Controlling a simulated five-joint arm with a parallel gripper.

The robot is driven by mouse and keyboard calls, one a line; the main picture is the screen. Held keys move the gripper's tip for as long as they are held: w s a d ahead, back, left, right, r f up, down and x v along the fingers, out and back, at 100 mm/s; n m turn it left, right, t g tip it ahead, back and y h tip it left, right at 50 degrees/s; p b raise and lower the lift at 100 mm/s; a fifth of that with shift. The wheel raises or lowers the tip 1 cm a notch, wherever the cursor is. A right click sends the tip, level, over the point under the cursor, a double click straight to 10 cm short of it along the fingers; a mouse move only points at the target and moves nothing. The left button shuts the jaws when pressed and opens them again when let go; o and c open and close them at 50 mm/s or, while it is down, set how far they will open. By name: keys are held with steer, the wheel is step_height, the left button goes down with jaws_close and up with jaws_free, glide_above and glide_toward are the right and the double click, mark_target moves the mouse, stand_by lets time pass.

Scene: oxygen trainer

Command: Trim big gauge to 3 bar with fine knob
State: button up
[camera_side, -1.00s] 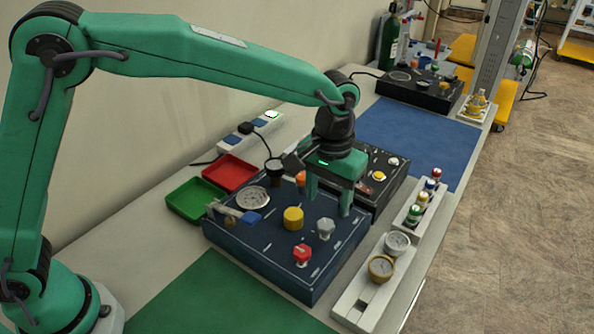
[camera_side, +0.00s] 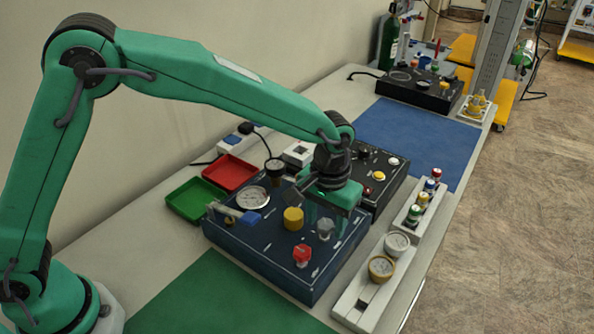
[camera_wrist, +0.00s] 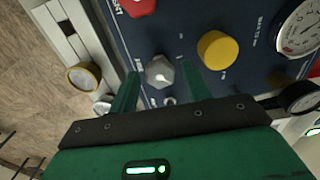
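A dark blue panel (camera_side: 262,248) carries a white-faced big gauge (camera_side: 252,198), a yellow knob (camera_side: 293,218), a red knob (camera_side: 302,254) and a grey knob (camera_side: 325,229). I cannot tell from the labels which is the fine knob. In the wrist view the big gauge (camera_wrist: 300,28) is cut by the right edge; its reading is too small to tell. My gripper (camera_side: 324,217) is low over the panel, at the grey knob. In the wrist view my gripper (camera_wrist: 159,72) is open, its fingers on either side of the grey knob (camera_wrist: 160,73), with gaps visible.
The yellow knob (camera_wrist: 217,50) stands close beside one finger. A small dark gauge (camera_side: 275,168) rises at the panel's back. A black box (camera_side: 377,185) adjoins the panel. Green (camera_side: 188,209) and red (camera_side: 228,181) trays lie left; a pale gauge rack (camera_side: 348,306) lies right.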

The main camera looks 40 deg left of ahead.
steer(key=c, duration=0.8)
steer(key=shift+o, duration=0.2)
steer(key=shift+n, duration=2.9)
steer(key=o, duration=1)
steer(key=shift+c, duration=0.2)
steer(key=shift+r, duration=0.1)
